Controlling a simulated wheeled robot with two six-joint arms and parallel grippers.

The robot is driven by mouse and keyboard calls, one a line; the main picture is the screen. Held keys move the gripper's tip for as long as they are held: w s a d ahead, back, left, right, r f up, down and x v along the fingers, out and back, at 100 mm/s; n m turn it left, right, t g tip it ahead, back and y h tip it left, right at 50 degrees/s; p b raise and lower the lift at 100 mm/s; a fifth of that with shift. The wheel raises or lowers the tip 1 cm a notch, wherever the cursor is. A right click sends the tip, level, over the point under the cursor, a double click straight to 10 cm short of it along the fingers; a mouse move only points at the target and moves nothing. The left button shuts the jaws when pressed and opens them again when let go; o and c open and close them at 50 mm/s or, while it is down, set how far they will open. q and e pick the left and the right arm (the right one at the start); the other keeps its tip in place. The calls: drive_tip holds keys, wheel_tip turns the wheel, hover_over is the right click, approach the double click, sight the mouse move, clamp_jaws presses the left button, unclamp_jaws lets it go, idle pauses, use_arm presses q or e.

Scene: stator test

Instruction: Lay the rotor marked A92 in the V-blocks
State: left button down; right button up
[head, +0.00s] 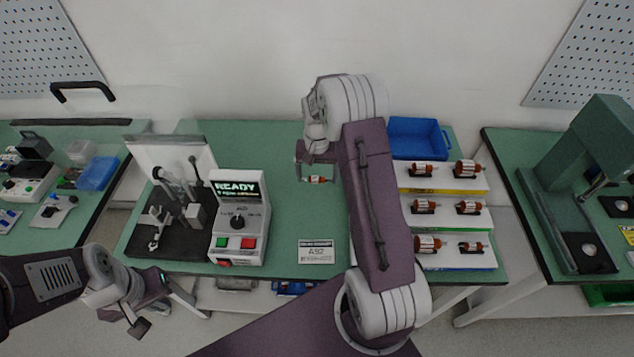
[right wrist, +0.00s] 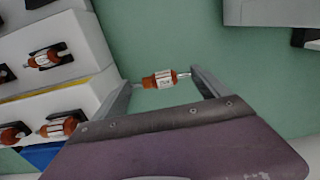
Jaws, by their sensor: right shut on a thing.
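My right gripper (head: 316,177) is shut on a rotor (head: 316,180) above the green bench, left of the rack. In the right wrist view, the rotor (right wrist: 160,79) lies between the two fingers, which grip its shaft ends. It is copper-red with a white label too small to read. A card (head: 318,251) reading A92 lies at the bench's front. The test stand (head: 160,243) at left has a dark base with posts and small grey blocks; I cannot clearly tell the V-blocks apart. My left gripper (head: 140,305) hangs low at the bench's front left, empty.
A tester box (head: 240,222) reading READY stands beside the test stand. Several rotors sit on a white stepped rack (head: 445,186) at right, with a blue bin (head: 418,138) behind. A green press (head: 590,150) stands on the right bench.

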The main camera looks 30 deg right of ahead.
sight(317, 178)
drive_tip(key=shift+r, duration=0.1)
wheel_tip(317, 178, up, 5)
drive_tip(key=p, duration=0.4)
drive_tip(key=shift+p, duration=0.4)
drive_tip(key=shift+s+m, duration=0.1)
drive_tip(key=shift+m, duration=1.1)
drive_tip(key=m, duration=0.3)
drive_tip(key=w+r+m, duration=0.1)
drive_tip(key=m, duration=0.1)
drive_tip(key=shift+w+a+m+b, duration=0.1)
drive_tip(key=shift+a+m+b, duration=0.05)
drive_tip(key=shift+m+b, duration=0.15)
drive_tip(key=w+d+f+m+y+b, duration=0.1)
drive_tip(key=w+d+f+m+b, duration=0.3)
drive_tip(key=m, duration=0.6)
drive_tip(key=shift+w+f+t+b, duration=0.3)
drive_tip(key=shift+w+f+b, duration=0.25)
drive_tip(key=shift+f+b, duration=0.8)
